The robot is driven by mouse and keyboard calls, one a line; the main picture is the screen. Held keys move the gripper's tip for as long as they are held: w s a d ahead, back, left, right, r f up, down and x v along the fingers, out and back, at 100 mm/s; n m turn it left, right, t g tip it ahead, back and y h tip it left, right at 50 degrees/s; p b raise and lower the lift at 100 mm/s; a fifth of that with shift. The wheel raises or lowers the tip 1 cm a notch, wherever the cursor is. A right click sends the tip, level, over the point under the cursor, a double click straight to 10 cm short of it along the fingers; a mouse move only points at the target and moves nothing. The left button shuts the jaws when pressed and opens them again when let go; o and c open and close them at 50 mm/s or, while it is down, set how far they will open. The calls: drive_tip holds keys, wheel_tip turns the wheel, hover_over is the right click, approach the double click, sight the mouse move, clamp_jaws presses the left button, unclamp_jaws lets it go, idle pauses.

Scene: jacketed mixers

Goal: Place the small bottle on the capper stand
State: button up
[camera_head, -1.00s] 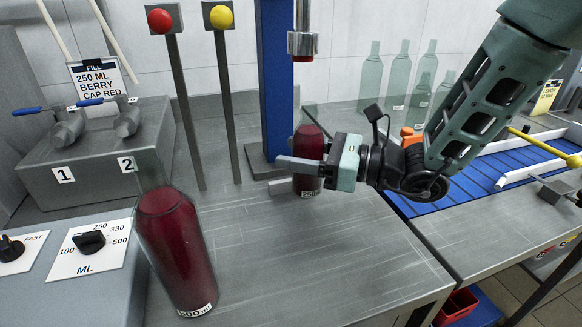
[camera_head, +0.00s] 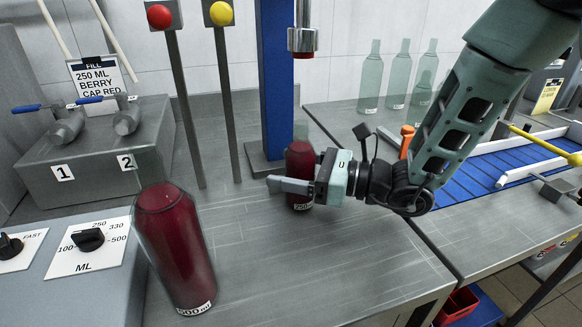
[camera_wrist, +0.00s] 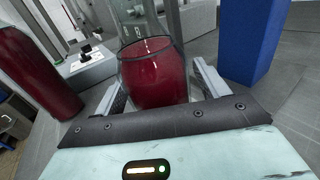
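The small bottle (camera_head: 300,163), with red liquid, a clear upper part and a 250 label, is upright just in front and to the right of the capper stand (camera_head: 264,164), a blue column on a grey base. The silver capper head (camera_head: 302,40) hangs higher in the picture. My gripper (camera_head: 292,184) comes from the right, its fingers around the bottle. In the wrist view the bottle (camera_wrist: 155,78) sits between the two fingers, which appear closed on its sides. Whether its bottom touches the table is unclear.
A larger red 500 ml bottle (camera_head: 178,250) stands at front left. Red (camera_head: 160,17) and yellow (camera_head: 221,14) buttons on posts stand left of the column. Clear empty bottles (camera_head: 396,75) stand at the back right, beside a blue conveyor (camera_head: 470,188).

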drive_tip(key=shift+r, duration=0.3)
drive_tip(key=v, duration=1.2)
drive_tip(key=shift+f, duration=0.1)
